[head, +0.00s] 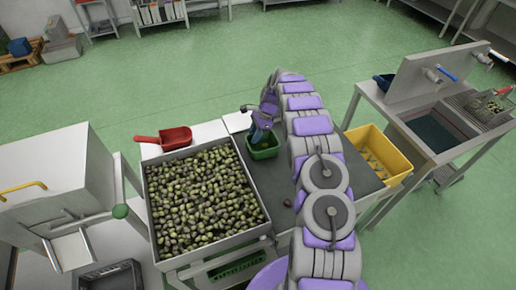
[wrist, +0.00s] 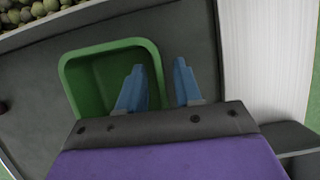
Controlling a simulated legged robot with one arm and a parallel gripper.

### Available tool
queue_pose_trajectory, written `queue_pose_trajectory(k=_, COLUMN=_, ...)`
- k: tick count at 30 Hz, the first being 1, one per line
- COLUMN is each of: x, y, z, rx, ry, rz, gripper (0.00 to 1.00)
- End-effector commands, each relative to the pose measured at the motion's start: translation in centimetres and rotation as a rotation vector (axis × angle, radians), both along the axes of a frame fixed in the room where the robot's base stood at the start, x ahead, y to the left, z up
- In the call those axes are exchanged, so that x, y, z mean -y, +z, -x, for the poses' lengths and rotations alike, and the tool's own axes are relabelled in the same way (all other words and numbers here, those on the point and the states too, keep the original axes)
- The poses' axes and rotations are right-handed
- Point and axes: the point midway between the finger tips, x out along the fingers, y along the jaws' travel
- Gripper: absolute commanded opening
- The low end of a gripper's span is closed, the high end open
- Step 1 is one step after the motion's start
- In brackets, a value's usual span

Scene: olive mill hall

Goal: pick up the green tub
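The green tub (head: 267,153) stands upright on the dark bench top beside the olive tray and looks empty inside. It also shows in the wrist view (wrist: 84,85), left of the middle, with its near edge hidden behind my gripper's body. My gripper (wrist: 159,67) has two blue fingers spread apart, with a gap between them. In the wrist view one finger overlaps the tub's inside and the other lies outside it, with the tub's right wall between them. In the head view my gripper (head: 258,134) is right over the tub. I cannot tell whether a finger touches the wall.
A steel tray of olives (head: 205,198) stands left of the tub. A red scoop (head: 175,138) lies behind the tray. A yellow crate (head: 378,157) is at the bench's right end, near a steel sink (head: 436,133). A small dark round object (head: 287,203) lies on the bench.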

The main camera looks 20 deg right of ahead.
Motion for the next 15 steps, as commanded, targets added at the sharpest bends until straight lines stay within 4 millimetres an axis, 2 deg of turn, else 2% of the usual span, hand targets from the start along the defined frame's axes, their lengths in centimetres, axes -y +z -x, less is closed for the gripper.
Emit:
queue_pose_trajectory(k=5, x=0.6, y=-0.1, z=0.0, rx=0.001, ry=-0.003, rz=-0.005, gripper=0.34)
queue_pose_trajectory(k=15, x=-0.8, y=-0.3, z=0.0, rx=0.001, ry=-0.001, rz=0.01, gripper=0.34)
